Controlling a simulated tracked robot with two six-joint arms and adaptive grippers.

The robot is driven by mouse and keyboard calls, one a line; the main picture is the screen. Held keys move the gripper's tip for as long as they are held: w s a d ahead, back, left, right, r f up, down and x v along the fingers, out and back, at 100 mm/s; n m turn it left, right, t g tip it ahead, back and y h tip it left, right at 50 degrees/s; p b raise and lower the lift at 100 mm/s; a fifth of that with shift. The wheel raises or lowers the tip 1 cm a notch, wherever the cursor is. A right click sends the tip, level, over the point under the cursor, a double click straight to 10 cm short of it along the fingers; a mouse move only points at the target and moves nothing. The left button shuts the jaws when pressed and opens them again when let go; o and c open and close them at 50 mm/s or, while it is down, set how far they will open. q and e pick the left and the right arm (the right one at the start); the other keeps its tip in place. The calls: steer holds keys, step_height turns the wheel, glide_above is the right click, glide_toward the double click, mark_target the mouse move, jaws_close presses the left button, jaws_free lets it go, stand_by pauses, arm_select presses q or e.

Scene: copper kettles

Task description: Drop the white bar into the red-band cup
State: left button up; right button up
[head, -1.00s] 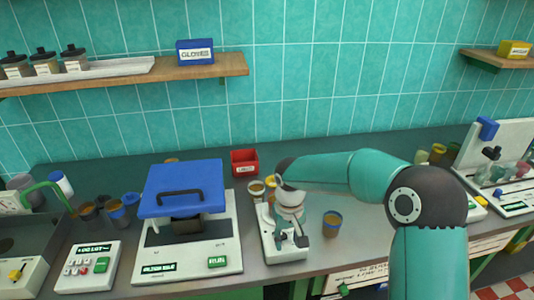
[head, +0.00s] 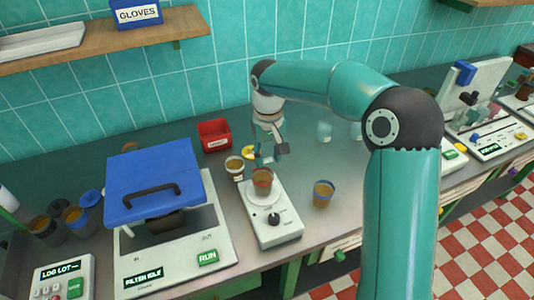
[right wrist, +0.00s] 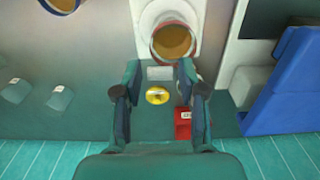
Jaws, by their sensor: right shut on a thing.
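The red-band cup (head: 262,180), holding brown liquid, stands upright on the round plate of a white device (head: 275,228). It also shows in the right wrist view (right wrist: 173,40), just beyond my fingertips. My right gripper (head: 268,153) points down above and behind the cup in the head view. In the right wrist view my right gripper (right wrist: 160,70) is shut on the small white bar (right wrist: 160,73), which lies between its fingertips beside the cup's rim, not over its mouth. The bar cannot be made out in the head view. My left gripper is not in view.
A white-rimmed cup (head: 234,166) and a yellow item (head: 249,153) are left of the gripper. A blue-band cup (head: 323,194) stands right of the device. A red bin (head: 214,134) is behind. The blue-lidded machine (head: 155,185) is at left.

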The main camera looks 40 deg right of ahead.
mark_target(268, 159)
steer(key=shift+f+b, duration=1.05)
steer(key=shift+f, duration=0.65)
steer(key=o, duration=0.8)
steer(key=shift+r, duration=0.15)
step_height(268, 159, up, 11)
steer(key=shift+r, duration=0.35)
